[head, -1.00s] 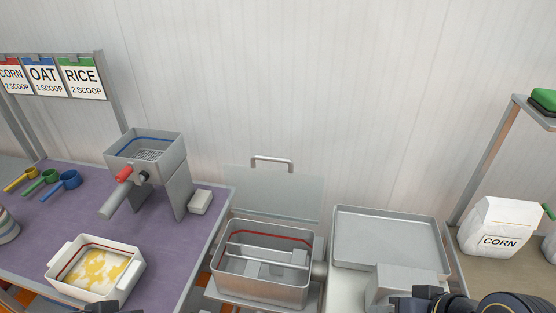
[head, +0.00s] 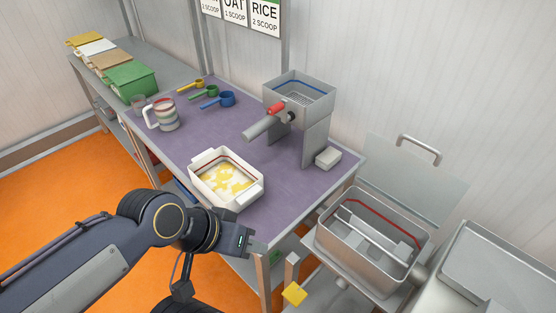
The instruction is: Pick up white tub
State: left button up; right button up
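The white tub (head: 207,190) stands upright near the front edge of the purple-topped table, with a red line inside and yellow, patchy contents at its bottom. It has a handle at each end. My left gripper (head: 256,245) is just in front of the table edge, below and to the right of the tub in the head view. It is apart from the tub and appears to hold nothing. Its fingers are small and seen at a poor angle, so their opening is unclear. My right gripper is out of view.
A grey hopper with a red handle (head: 297,97) stands behind the tub on the purple table (head: 214,125). A striped jug (head: 166,114) and coloured scoops (head: 226,98) are further back. A metal bin with a raised lid (head: 372,240) stands at right.

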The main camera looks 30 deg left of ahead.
aim_at(226, 180)
jog(key=k+l+u, duration=0.1)
jog(key=u, duration=0.4)
jog(key=k+u, duration=0.1)
jog(key=u, duration=0.35)
jog(key=k+l+u, duration=0.1)
jog(key=u, duration=0.4)
jog(key=z, duration=1.9)
jog(key=u, duration=1.9)
jog(key=i+j, duration=0.3)
